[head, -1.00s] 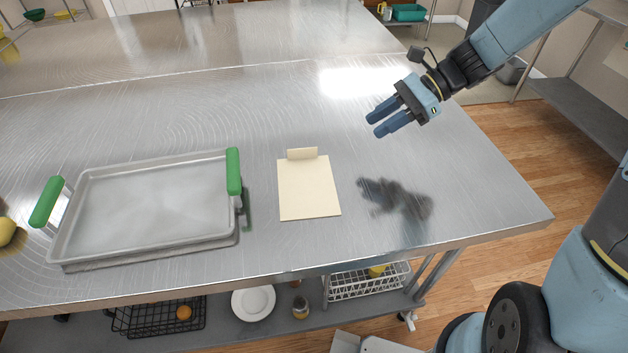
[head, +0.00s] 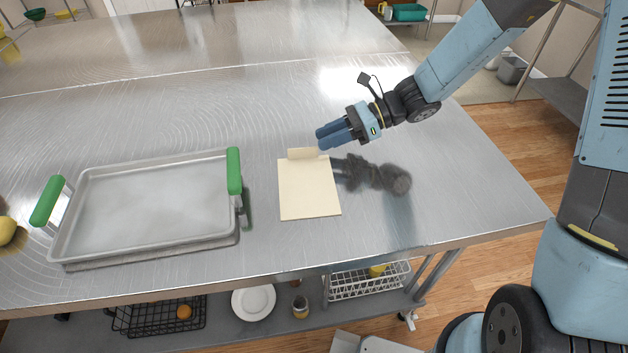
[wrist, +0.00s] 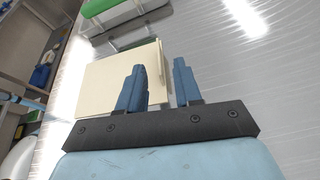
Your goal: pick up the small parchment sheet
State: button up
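The small parchment sheet (head: 309,191) is a cream rectangle lying on the steel table, with a raised tab (head: 302,154) along its far edge. It also shows in the wrist view (wrist: 112,85), partly hidden behind a finger. My gripper (head: 319,139) is above the table, just beyond and to the right of the tab in the head view. Its two blue fingers are apart with nothing between them. In the wrist view my gripper (wrist: 160,80) has one finger over the sheet and the other past its edge.
A metal tray (head: 150,205) with green handles (head: 234,171) stands left of the sheet, with a narrow gap between. Bare table (head: 440,190) lies to the right. A lower shelf holds a white plate (head: 253,302) and wire baskets (head: 160,316).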

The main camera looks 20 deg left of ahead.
aim_at(307, 157)
jog(key=shift+x, duration=2.9)
jog(key=shift+f, duration=0.2)
jog(key=shift+c, duration=0.5)
grip_shut()
